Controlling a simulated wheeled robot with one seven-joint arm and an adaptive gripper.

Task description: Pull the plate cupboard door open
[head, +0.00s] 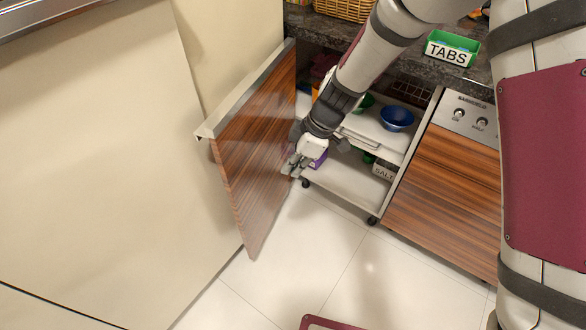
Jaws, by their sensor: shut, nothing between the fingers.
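The cupboard door (255,150) has a wood-grain face and a pale top edge. It stands swung wide open on the left, away from the cupboard front. Inside the opening, a white shelf (355,125) holds a blue bowl (397,118) and a partly hidden green item. My gripper (291,168) is in front of the opening, just right of the door's inner side. Its fingers look closed and hold nothing. I cannot tell whether it touches the door. My arm hides part of the cupboard's inside.
A wood-front appliance with knobs (470,120) stands right of the opening. A green box marked TABS (452,48) and a wicker basket (345,8) sit on the dark counter. A purple item (320,160) is behind my gripper. The tiled floor (330,250) in front is clear.

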